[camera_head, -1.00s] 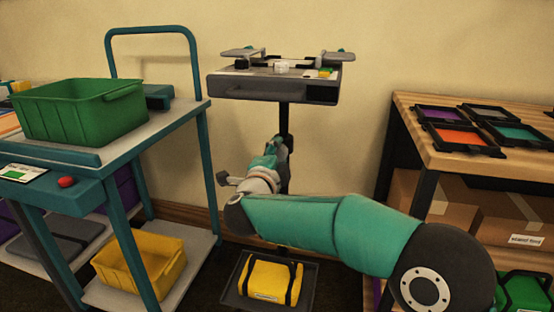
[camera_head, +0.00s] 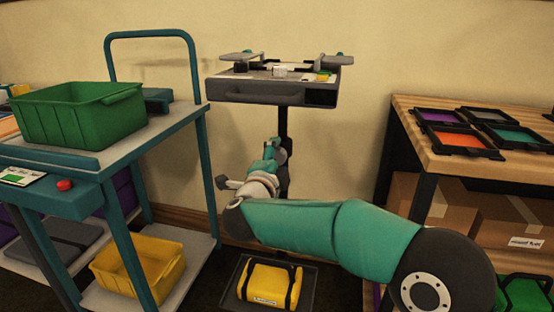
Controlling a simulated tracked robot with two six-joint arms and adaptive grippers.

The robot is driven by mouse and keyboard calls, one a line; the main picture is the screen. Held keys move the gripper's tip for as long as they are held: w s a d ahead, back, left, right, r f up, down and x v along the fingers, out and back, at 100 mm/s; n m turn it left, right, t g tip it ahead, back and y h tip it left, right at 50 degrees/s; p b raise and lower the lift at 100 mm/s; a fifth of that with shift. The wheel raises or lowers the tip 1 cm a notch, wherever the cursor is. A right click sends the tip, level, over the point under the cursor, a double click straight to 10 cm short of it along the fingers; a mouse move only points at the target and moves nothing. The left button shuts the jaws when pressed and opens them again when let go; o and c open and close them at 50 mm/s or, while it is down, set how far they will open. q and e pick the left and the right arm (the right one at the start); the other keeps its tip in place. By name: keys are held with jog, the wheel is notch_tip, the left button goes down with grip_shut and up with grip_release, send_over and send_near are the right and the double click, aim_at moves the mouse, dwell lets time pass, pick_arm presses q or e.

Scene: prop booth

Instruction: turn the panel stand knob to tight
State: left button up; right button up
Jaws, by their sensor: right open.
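The panel stand has a dark upright pole (camera_head: 284,121) under a grey panel head (camera_head: 268,92). My right gripper (camera_head: 279,147) is at the pole, about midway down its visible length, and is open. Its teal hand and wrist cover part of the pole. I cannot make out the knob apart from the gripper there, nor whether the fingers touch it. My left gripper is not in view.
A teal cart with a green bin (camera_head: 80,113) and a yellow bin (camera_head: 138,268) stands at left. A wooden bench (camera_head: 460,158) with several coloured trays is at right. A yellow bag (camera_head: 270,283) lies in a dark tray at the stand's foot.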

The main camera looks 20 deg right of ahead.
jog(key=v, duration=1.1)
jog(key=shift+s+a, duration=0.25)
jog(key=shift+s, duration=0.05)
jog(key=shift+f, duration=0.1)
